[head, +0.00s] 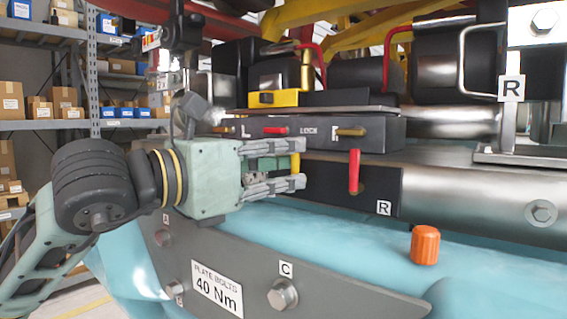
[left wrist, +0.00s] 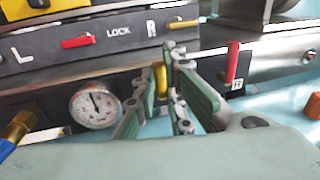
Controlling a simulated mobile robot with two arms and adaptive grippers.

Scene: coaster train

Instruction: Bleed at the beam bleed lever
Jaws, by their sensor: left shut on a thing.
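A small yellow lever (head: 296,162) shows at the fingertips of my left gripper (head: 300,167) in the head view. In the left wrist view the yellow lever (left wrist: 160,78) stands between the fingers of my left gripper (left wrist: 166,80), which is shut on it. The lever's base is hidden behind the fingers. The lever is beside a dark block with a hanging red lever (head: 354,172) and an R tag. That red lever also shows in the left wrist view (left wrist: 232,62). My right gripper is not in view.
Above the gripper is a dark panel (head: 225,127) marked L, LOCK and R, with red and brass handles. A pressure gauge (left wrist: 95,105) sits beside the fingers. An orange knob (head: 425,245) stands on the blue beam. A grey plate (head: 330,285) with bolts is below. Shelves (head: 40,125) stand behind.

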